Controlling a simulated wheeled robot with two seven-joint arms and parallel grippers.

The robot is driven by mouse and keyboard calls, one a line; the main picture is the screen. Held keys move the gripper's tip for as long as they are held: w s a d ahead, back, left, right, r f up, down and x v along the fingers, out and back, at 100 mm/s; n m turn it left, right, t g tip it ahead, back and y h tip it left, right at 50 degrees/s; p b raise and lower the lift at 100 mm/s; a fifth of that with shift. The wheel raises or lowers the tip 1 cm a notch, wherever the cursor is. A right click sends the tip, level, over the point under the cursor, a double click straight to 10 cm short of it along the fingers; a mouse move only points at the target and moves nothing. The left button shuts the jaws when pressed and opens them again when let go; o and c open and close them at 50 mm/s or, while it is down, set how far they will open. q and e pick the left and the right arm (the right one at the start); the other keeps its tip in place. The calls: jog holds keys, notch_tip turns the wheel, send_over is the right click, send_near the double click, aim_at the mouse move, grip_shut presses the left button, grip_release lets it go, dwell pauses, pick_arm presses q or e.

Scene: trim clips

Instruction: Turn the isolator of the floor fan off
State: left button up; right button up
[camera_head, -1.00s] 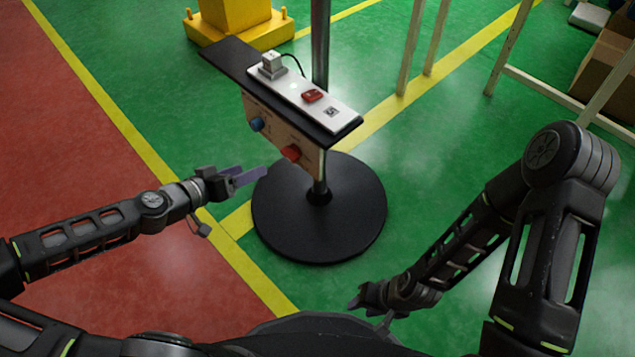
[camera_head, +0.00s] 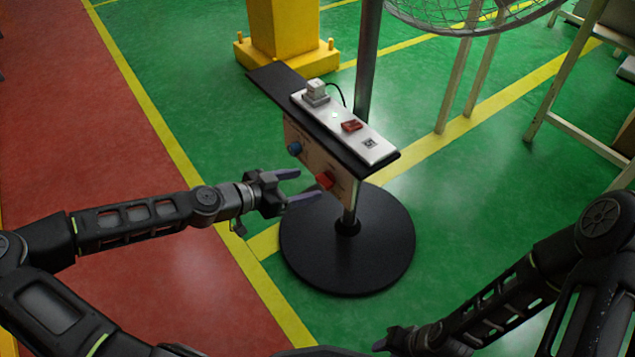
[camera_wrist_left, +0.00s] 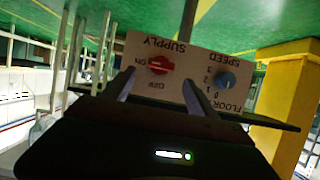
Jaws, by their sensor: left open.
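The isolator is a red knob (camera_head: 325,181) marked SUPPLY on a pale panel (camera_head: 309,158) under a dark shelf on the fan's pole. In the left wrist view, which is upside down, the red knob (camera_wrist_left: 160,65) lies across toward ON, with OFF marked beside it. A blue SPEED knob (camera_head: 294,148) sits on the same panel. My left gripper (camera_head: 297,186) is open, in front of the panel and close to the red knob. In the wrist view its fingers (camera_wrist_left: 160,90) are spread on either side of the knob's line, holding nothing. My right gripper (camera_head: 388,341) is low, its fingers unclear.
A white socket strip (camera_head: 380,147) with a plug and a red switch lies on the shelf. The black round base (camera_head: 347,265) stands on the green floor. A yellow post (camera_head: 281,35) is behind, the fan's wire cage (camera_head: 480,18) at top. Floor around the base is clear.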

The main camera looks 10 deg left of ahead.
aim_at(322, 181)
pick_arm(q)
jog(key=b+x, duration=0.1)
jog(key=x, duration=0.4)
jog(key=shift+w+d+f, duration=0.1)
jog(key=shift+w+f, duration=0.05)
jog(key=shift+c, duration=0.6)
jog(key=c, duration=1.2)
jog(key=shift+c, duration=0.2)
